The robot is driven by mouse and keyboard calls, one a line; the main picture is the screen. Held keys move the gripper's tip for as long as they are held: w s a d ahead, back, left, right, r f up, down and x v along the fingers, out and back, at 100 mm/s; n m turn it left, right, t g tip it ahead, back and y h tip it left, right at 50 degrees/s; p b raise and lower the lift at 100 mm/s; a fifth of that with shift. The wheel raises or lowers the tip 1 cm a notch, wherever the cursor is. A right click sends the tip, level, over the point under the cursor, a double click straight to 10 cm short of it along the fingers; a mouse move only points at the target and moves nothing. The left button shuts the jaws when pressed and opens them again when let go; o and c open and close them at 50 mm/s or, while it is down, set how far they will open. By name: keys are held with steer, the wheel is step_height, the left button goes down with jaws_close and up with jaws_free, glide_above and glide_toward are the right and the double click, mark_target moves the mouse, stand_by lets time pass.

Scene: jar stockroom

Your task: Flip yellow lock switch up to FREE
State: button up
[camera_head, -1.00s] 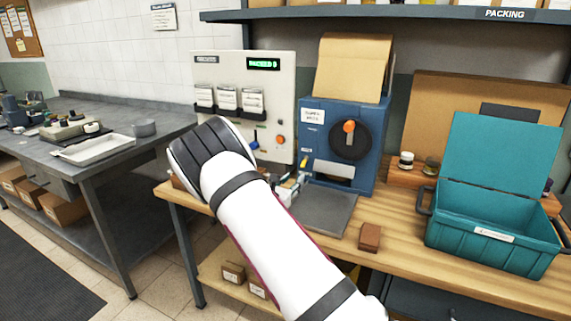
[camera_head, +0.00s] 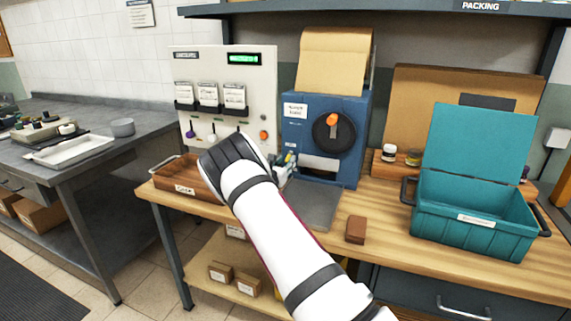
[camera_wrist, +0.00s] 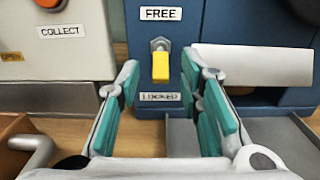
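The yellow lock switch (camera_wrist: 160,66) sits on the front of the blue machine (camera_head: 298,135). In the wrist view its lever hangs down from a metal nut, between the FREE label (camera_wrist: 160,13) above and the LOCKED label (camera_wrist: 160,97) below. My gripper (camera_wrist: 160,82) is open, with a teal-padded finger on each side of the switch and a gap to it on both sides. No contact shows. In the head view my gripper (camera_head: 284,163) is mostly hidden behind my wrist, close to the machine's lower left edge.
A grey panel (camera_head: 262,90) with card holders and a COLLECT button (camera_wrist: 49,3) stands left of the machine. A grey plate (camera_head: 312,205) lies in front of it. A wooden tray (camera_head: 168,175) is at left, a brown block (camera_head: 356,229) and teal crate (camera_head: 470,228) at right.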

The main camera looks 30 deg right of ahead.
steer(key=shift+w+d, duration=0.25)
steer(key=shift+d, duration=0.1)
jaws_close()
